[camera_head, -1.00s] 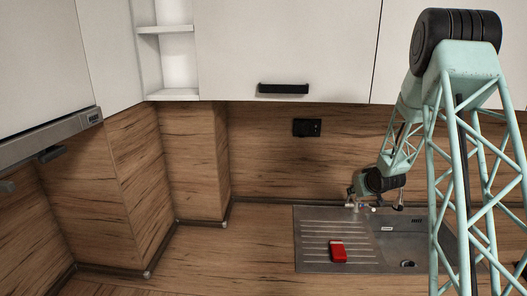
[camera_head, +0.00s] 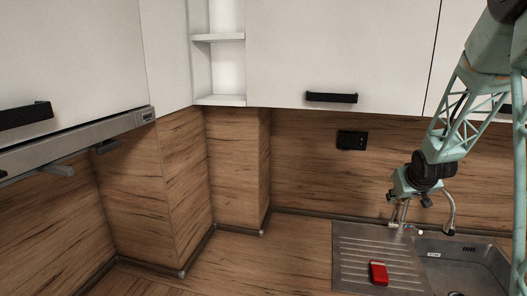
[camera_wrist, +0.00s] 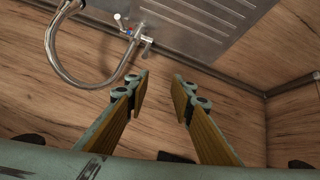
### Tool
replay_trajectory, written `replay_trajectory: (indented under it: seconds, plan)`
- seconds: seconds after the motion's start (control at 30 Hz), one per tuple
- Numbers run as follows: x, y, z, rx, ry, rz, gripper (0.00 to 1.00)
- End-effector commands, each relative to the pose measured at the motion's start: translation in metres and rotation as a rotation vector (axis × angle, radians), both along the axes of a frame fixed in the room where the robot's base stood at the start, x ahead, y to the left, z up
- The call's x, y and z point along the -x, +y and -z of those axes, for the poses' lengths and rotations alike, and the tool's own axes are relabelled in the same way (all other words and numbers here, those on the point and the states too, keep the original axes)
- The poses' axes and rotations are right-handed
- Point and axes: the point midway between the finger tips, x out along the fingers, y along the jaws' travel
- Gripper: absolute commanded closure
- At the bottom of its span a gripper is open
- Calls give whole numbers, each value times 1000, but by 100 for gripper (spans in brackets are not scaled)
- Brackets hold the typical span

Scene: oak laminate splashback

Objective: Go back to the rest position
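My gripper (camera_wrist: 161,79) shows in the wrist view with its two fingers apart and nothing between them. In the head view my gripper (camera_head: 398,212) hangs at the end of the arm near the back edge of the steel sink (camera_head: 345,270), close to the tap (camera_head: 449,212). The tap's curved spout also shows at the upper left of the wrist view (camera_wrist: 55,55). A red object (camera_head: 378,272) lies on the sink's ribbed drainboard, apart from the gripper.
White wall cabinets (camera_head: 330,50) with black handles hang above the wooden splashback. A black socket (camera_head: 352,140) is on the splashback. A cooker hood (camera_head: 75,142) juts out at the left. The wooden counter (camera_head: 270,262) left of the sink is clear.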

Motion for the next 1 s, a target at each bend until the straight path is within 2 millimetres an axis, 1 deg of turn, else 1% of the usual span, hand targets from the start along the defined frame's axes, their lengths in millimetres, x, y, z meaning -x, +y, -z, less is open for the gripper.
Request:
replay_trajectory:
  seconds: [0.03,0.2,0.5,0.87,1.0]
  plan:
    - [5,6,-6,0,3,0,78]
    - [27,24,-25,-3,24,5,78]
    - [68,58,-54,-13,61,13,78]
    - [124,97,-82,-28,104,21,78]
    - [148,112,-91,-35,121,23,78]
